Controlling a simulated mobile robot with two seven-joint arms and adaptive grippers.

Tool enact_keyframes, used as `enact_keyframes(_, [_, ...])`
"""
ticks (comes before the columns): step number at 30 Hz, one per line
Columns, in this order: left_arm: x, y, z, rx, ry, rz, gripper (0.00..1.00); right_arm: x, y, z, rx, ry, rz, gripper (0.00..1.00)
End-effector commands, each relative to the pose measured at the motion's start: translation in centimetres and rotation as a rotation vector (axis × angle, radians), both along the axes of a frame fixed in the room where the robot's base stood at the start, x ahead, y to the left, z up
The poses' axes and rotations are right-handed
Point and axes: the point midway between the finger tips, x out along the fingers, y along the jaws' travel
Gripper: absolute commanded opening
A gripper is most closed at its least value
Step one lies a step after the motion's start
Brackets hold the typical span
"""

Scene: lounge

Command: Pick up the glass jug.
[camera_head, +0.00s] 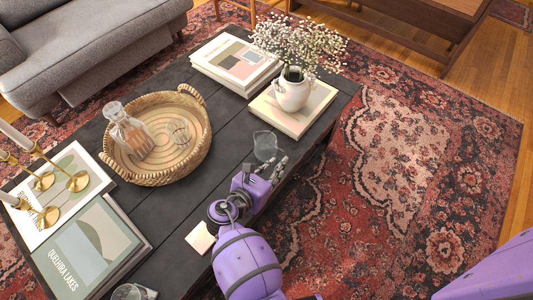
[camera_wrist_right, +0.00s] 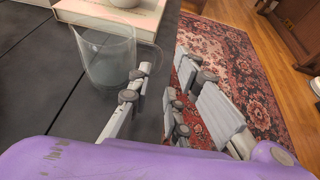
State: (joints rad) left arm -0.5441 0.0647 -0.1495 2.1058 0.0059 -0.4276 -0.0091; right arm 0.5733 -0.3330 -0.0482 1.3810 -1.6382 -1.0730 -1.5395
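The clear glass jug (camera_head: 265,146) stands upright on the dark coffee table near its right edge. It shows large at the upper left of the right wrist view (camera_wrist_right: 104,58). My right gripper (camera_head: 268,173) is just on the near side of the jug, low by the table edge. In the right wrist view (camera_wrist_right: 168,100) its fingers are spread and nothing is between them. One finger overlaps the jug's lower right side in the picture; I cannot tell if it touches. My left gripper is not in view.
On the table (camera_head: 203,205) are a woven tray (camera_head: 205,150) with a stoppered decanter (camera_head: 128,134), books (camera_head: 92,252), brass candlesticks (camera_head: 47,216) and a white flower vase (camera_head: 291,93) beyond the jug. A glass (camera_head: 130,292) stands at the near edge. The rug (camera_head: 400,150) is clear.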

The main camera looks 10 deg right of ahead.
Motion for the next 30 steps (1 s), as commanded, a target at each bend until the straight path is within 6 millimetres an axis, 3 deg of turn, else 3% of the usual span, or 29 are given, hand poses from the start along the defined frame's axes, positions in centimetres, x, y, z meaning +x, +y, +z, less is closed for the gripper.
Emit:
enact_keyframes(15, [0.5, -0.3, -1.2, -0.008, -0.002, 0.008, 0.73, 4.1, -4.2, -2.5, 0.003, 0.000, -0.001, 0.18])
enact_keyframes(23, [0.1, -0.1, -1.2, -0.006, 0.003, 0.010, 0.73, 4.3, -4.4, -2.5, 0.004, -0.002, -0.001, 0.18])
enact_keyframes(27, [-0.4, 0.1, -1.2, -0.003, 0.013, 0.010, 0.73, 4.3, -4.4, -2.5, 0.005, -0.002, -0.001, 0.00])
enact_keyframes(30, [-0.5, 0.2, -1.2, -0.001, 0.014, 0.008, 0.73, 4.3, -4.4, -2.5, 0.005, -0.002, -0.001, 0.00])
